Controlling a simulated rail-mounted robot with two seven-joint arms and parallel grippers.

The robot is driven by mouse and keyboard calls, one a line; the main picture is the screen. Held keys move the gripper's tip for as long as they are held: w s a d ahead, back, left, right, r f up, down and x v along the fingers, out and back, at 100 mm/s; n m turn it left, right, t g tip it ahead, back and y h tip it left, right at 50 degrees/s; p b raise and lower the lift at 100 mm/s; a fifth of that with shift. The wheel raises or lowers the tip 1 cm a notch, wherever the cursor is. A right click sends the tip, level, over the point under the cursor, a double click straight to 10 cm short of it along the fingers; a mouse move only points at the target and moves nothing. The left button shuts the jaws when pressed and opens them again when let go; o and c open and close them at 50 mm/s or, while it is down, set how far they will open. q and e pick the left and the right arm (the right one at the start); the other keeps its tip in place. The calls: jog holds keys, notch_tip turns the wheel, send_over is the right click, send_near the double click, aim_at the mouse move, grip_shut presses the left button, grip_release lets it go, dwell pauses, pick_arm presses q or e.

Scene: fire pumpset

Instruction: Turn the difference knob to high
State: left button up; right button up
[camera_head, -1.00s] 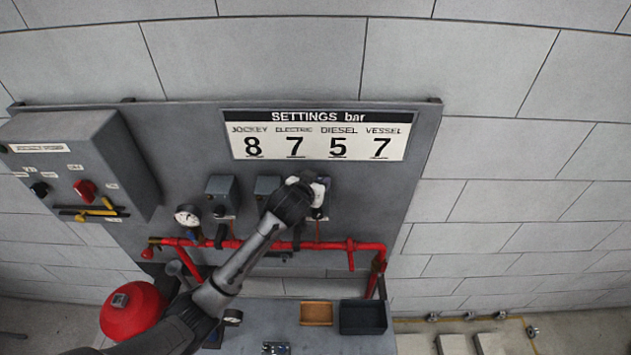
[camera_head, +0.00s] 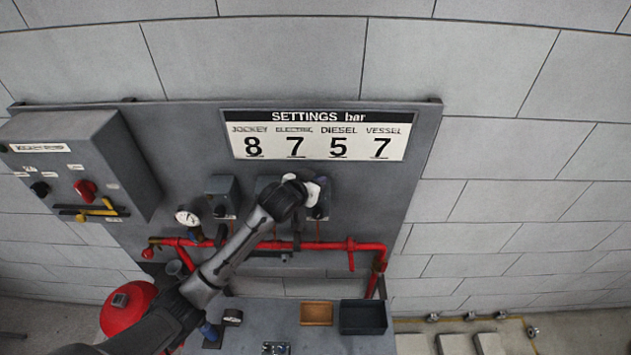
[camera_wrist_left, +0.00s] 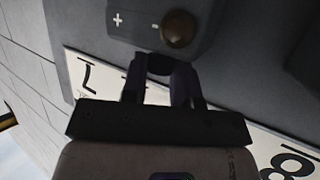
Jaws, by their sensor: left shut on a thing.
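My left gripper (camera_head: 316,190) is at the right-hand pressure switch box on the grey panel (camera_head: 405,112), hiding most of that box. In the left wrist view its two dark fingers (camera_wrist_left: 159,72) are shut on a small dark knob (camera_wrist_left: 159,60) against the grey switch box (camera_wrist_left: 128,38). The held knob is mostly hidden between the fingers, and I cannot read a label for it. A brown round knob (camera_wrist_left: 178,28) sits just beyond the fingers, beside plus and minus marks, not held. My right gripper is in neither view.
A settings sign (camera_head: 318,136) hangs above the switches. A red pipe (camera_head: 330,246) runs below them. A pressure gauge (camera_head: 187,215) and a control cabinet (camera_head: 85,165) are to the left. A brown tray (camera_head: 317,314) and a dark bin (camera_head: 363,317) are on the bench.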

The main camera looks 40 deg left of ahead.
pick_arm(q)
jog(key=m+h, duration=0.2)
jog(key=h, duration=0.1)
jog(key=shift+a+f+m, duration=0.1)
jog(key=shift+a+m, duration=0.2)
jog(key=shift+m, duration=0.1)
jog(key=shift+a+f+m+h+b, duration=0.1)
jog(key=shift+m+h+b, duration=0.6)
jog(key=shift+h+b, duration=0.15)
jog(key=m+g+h+b, duration=0.1)
jog(key=m+h+b, duration=0.1)
jog(key=b, duration=0.3)
jog(key=shift+w+a+f+m+h, duration=0.1)
jog(key=shift+m+h, duration=0.2)
jog(key=shift+h, duration=0.15)
jog(key=shift+r+m+g+h+b, duration=0.2)
jog(key=shift+m+g+h+b, duration=0.15)
jog(key=shift+b, duration=0.35)
jog(key=o, duration=0.9)
